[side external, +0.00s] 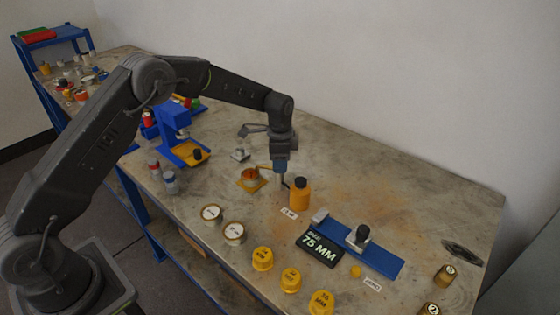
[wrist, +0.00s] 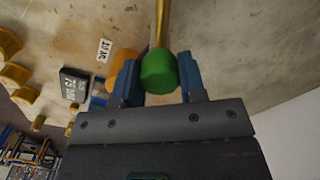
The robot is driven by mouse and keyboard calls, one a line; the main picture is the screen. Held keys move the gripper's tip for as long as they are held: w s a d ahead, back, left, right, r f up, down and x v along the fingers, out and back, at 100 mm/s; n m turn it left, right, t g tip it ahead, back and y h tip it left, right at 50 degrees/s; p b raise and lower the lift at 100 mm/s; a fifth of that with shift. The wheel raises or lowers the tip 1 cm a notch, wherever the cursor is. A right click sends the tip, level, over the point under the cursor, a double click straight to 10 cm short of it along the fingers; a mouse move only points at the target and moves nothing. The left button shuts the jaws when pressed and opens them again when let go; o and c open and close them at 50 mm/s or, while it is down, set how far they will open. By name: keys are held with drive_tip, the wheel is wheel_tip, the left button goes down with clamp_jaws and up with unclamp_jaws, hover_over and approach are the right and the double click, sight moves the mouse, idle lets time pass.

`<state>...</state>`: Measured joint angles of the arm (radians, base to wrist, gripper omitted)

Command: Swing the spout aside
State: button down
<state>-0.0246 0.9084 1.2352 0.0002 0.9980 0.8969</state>
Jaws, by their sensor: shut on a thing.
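My gripper (side external: 281,178) points down over the middle of the bench. In the wrist view, its blue fingers (wrist: 158,80) are shut on a green knob (wrist: 159,73). A brass rod or tube (wrist: 162,22), which looks like the spout's arm, runs from the knob to the top of the picture. In the side view, a brass vessel (side external: 250,174) on a yellow base stands just left of my gripper, with a thin arm reaching from it to the fingers. The knob is hidden there.
An orange bottle (side external: 300,195) with a black cap stands close right of my gripper. A blue plate with a clamp (side external: 376,257) and a black 75 MM sign (side external: 319,244) lie further right. Gauges (side external: 233,232) and yellow caps (side external: 290,279) line the front. The back right is clear.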

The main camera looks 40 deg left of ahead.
drive_tip(key=shift+m, duration=0.4)
drive_tip(key=m, duration=0.7)
drive_tip(key=shift+m, duration=0.3)
drive_tip(key=m, duration=0.4)
drive_tip(key=shift+m, duration=2.3)
drive_tip(key=c, duration=0.7)
unclamp_jaws()
